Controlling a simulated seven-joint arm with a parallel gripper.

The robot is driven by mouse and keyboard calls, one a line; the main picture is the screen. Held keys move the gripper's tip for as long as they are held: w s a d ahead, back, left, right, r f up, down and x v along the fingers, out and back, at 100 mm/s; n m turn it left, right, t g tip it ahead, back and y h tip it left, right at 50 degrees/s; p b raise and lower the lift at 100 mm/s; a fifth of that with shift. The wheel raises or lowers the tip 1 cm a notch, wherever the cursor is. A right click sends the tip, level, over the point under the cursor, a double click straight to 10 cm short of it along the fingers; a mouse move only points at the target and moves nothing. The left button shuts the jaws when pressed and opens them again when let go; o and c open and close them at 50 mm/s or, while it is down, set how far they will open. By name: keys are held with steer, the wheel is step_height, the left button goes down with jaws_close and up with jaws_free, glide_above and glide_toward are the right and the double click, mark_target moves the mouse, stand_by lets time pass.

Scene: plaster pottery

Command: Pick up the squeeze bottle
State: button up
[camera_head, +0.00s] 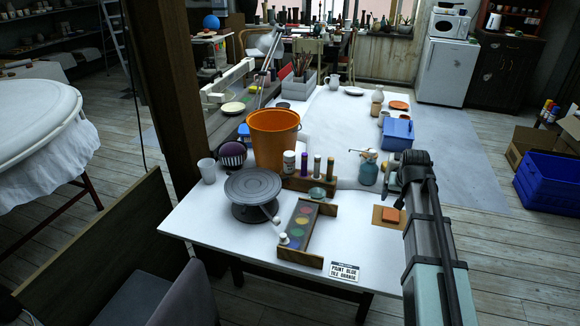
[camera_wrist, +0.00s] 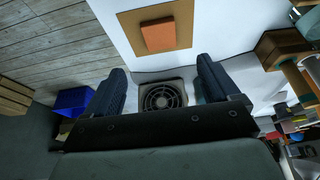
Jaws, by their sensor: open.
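A rounded blue bottle (camera_head: 368,172) with a pale top and a thin spout stands on the white table, just left of my gripper (camera_head: 392,178) in the head view. Several small upright bottles (camera_head: 304,163) stand in a wooden holder further left. A beige bottle (camera_head: 377,97) stands further back. I cannot tell for sure which is the squeeze bottle. My gripper also shows in the wrist view (camera_wrist: 160,80), its two dark fingers apart with nothing held between them. In the head view my arm partly hides the fingers.
An orange tile (camera_head: 390,214) lies on a tan board near the table's right edge; it also shows in the wrist view (camera_wrist: 158,36). A blue box (camera_head: 397,133) stands behind my gripper. An orange bucket (camera_head: 272,140), a grey turntable (camera_head: 253,188) and a paint tray (camera_head: 305,226) fill the left.

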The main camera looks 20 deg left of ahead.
steer(key=shift+c, duration=0.2)
steer(key=shift+c, duration=0.8)
steer(key=shift+a, duration=0.1)
